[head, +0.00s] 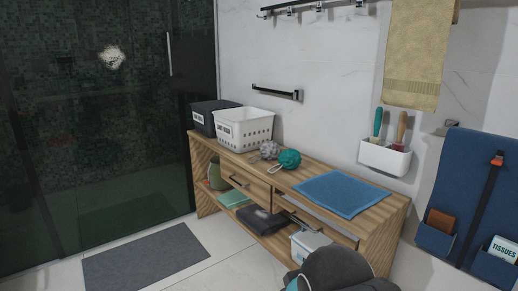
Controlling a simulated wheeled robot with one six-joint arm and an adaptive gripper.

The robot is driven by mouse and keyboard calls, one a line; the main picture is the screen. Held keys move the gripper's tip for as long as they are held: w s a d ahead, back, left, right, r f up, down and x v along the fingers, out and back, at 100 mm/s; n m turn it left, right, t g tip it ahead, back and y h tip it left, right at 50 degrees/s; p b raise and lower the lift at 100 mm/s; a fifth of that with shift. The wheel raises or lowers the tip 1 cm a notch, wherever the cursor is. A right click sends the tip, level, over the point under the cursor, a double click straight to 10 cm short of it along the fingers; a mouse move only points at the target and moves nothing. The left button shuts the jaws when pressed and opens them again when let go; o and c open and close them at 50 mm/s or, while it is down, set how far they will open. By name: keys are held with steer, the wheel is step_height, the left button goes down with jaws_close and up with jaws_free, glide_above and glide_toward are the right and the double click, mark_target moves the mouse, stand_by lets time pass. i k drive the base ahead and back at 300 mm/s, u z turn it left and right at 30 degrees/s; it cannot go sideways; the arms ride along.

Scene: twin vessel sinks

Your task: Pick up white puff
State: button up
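A pale grey-white puff (269,149) rests on top of the wooden cabinet (318,172). A teal puff (289,158) sits beside it on its right, very close. I cannot tell whether the two touch. A small loop or cord lies in front of the pale puff. My gripper is not in view. Only a dark rounded part of my arm shows at the bottom edge, in front of the cabinet's lower right part.
A white basket (245,129) and a dark bin (212,116) stand left of the puffs. A blue folded cloth (343,194) lies on the right. A white wall holder (385,157) with brushes hangs above. A grey mat (143,257) lies on the floor.

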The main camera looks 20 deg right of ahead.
mark_target(270, 151)
steer(key=z, duration=0.25)
steer(key=i, duration=1.6)
steer(key=z, duration=0.25)
